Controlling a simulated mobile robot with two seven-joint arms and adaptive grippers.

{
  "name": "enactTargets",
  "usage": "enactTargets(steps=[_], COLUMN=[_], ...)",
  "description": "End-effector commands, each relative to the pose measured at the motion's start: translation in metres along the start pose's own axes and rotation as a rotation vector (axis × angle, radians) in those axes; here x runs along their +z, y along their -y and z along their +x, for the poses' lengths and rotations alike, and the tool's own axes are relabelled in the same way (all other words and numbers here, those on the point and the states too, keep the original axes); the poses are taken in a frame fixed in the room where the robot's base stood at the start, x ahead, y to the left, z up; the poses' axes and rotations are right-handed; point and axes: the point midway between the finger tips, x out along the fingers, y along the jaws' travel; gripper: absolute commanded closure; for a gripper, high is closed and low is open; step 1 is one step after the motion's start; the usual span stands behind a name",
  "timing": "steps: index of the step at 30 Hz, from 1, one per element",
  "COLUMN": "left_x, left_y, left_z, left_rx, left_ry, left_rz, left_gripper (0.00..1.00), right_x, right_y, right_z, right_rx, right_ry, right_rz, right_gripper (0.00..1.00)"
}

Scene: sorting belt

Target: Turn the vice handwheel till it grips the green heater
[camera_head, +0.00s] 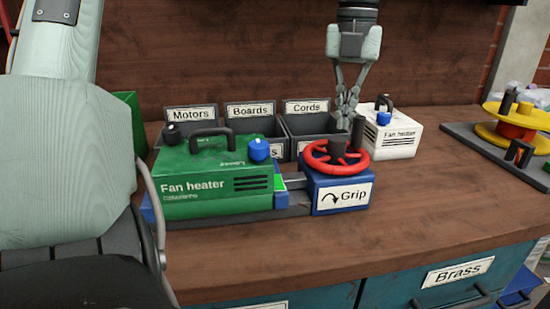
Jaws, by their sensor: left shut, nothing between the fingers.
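The green fan heater (205,182) sits upright in the vice, with a black handle and a blue knob on top. The vice's blue body (342,195) stands to its right, with a "Grip" label and curved arrow. A blue jaw (293,177) is close to the heater's right side; I cannot tell whether it touches. The red handwheel (322,160) lies on top of the vice body. My left gripper (343,124) points down over the wheel, fingers shut, tips at its dark hub and upright knob, partly overlapping them. My right gripper is not in view.
Grey bins (252,124) labelled Motors, Boards and Cords stand behind the vice. A white fan heater (392,134) stands behind the wheel, to the right. A yellow reel (510,118) is at far right. Bare worktop (430,190) lies right of the vice.

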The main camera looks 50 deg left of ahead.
Motion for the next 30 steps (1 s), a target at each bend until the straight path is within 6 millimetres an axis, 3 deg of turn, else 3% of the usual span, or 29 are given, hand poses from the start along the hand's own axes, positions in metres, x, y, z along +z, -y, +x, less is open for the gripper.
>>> enactTargets(steps=[30], left_x=[0.0], left_y=[-0.02], left_z=[0.0], left_rx=[-0.006], left_ry=[-0.001], left_rz=[0.003], left_gripper=[1.0], right_x=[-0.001], right_y=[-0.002], right_z=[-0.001], right_rx=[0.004], right_ry=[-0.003], right_rz=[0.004], right_gripper=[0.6])
